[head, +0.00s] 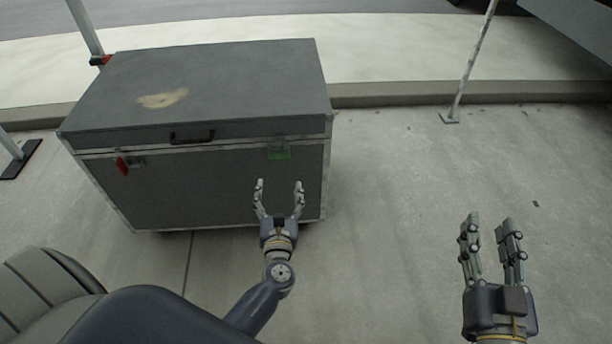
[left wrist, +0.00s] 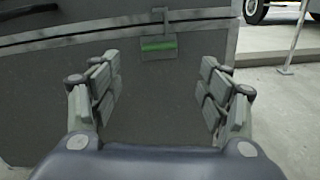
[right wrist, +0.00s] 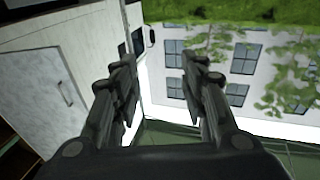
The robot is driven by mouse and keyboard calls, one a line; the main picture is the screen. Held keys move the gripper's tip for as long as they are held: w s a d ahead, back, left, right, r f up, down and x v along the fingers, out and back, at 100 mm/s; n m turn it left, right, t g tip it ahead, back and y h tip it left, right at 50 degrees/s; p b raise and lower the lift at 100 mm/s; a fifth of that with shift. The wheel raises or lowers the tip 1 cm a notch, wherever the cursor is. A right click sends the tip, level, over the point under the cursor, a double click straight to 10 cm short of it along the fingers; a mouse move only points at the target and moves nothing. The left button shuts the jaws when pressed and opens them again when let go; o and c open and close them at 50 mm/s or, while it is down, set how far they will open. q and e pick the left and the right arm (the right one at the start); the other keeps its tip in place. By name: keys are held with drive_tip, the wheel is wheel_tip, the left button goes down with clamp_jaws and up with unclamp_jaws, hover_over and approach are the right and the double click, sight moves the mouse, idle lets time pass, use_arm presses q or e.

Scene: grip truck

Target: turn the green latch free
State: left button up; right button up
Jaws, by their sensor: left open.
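The green latch (head: 278,154) is on the front face of a large grey case (head: 215,75), right of its handle, just below the lid seam. In the left wrist view the green latch (left wrist: 158,45) lies flat across its metal plate, ahead of and between the fingers. My left gripper (head: 279,186) is open and empty, in front of the case and just below the latch, apart from it. It also shows in the left wrist view (left wrist: 160,82). My right gripper (head: 489,222) is held out over the pavement at right, its fingers apart and empty.
A red latch (head: 122,166) is on the left of the case front, and a black handle (head: 192,136) is between the latches. A thin pole (head: 472,65) stands on the pavement behind at right.

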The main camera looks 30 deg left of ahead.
sight(279, 160)
use_arm(q)
drive_tip(key=w+a, duration=0.1)
drive_tip(key=w, duration=0.2)
drive_tip(key=w+a+n+b, duration=0.1)
drive_tip(key=w+a, duration=0.1)
drive_tip(key=w, duration=0.1)
drive_tip(key=w+a+n, duration=0.1)
drive_tip(key=w+a, duration=0.1)
drive_tip(key=w, duration=0.1)
drive_tip(key=shift+r+y+b, duration=0.2)
drive_tip(key=shift+y+b, duration=0.1)
drive_tip(key=shift+w+a, duration=0.2)
drive_tip(key=shift+w, duration=0.15)
use_arm(e)
drive_tip(key=s+r+t+y, duration=0.1)
drive_tip(key=s+r+t, duration=0.2)
drive_tip(key=r, duration=0.5)
drive_tip(key=shift+d+r+t, duration=0.4)
drive_tip(key=shift+d+t, duration=0.05)
drive_tip(key=shift+t, duration=0.25)
use_arm(q)
drive_tip(key=c, duration=1.1)
